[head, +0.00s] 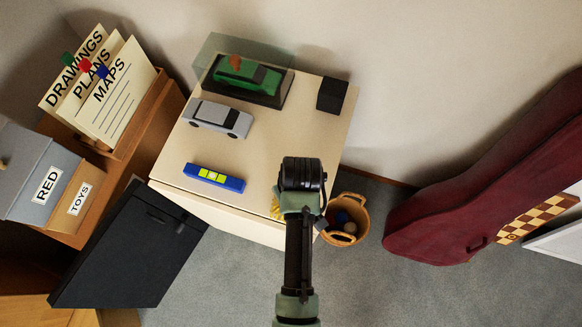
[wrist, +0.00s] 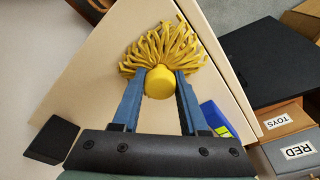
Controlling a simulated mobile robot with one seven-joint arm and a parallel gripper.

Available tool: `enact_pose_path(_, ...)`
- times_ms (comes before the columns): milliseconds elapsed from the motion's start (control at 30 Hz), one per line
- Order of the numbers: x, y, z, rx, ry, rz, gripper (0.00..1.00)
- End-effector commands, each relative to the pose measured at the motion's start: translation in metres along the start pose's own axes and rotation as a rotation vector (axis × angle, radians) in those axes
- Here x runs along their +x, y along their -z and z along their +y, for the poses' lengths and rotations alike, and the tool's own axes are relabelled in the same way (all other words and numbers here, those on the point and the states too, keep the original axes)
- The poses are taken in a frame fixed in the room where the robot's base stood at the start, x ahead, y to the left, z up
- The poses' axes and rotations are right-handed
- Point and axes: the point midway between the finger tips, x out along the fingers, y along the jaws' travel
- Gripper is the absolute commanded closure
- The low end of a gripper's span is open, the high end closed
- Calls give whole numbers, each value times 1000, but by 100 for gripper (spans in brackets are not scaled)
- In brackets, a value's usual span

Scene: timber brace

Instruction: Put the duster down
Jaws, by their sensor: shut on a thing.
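My gripper (wrist: 160,92) is shut on the yellow duster (wrist: 163,52), its fingers on either side of the round yellow handle end. The strands of the duster spread out beyond the fingertips over the pale cabinet top. In the head view my gripper (head: 277,210) is over the front right part of the cabinet top (head: 262,150), and my arm hides most of the duster; only a bit of yellow shows. I cannot tell whether the strands touch the surface.
On the cabinet top are a blue spirit level (head: 214,178), a silver toy car (head: 218,118), a green car in a clear case (head: 245,78) and a black block (head: 331,95). A wicker basket (head: 345,219) stands to the right. The top's middle is clear.

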Motion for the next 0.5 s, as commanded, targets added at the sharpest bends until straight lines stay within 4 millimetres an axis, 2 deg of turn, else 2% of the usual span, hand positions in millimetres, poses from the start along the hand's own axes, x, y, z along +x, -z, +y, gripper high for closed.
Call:
enact_pose_path(333, 4, 0, 0, 0, 0, 0, 100)
enact_pose_path(367, 4, 0, 0, 0, 0, 0, 55)
enact_pose_path(500, 3, 0, 0, 0, 0, 0, 30)
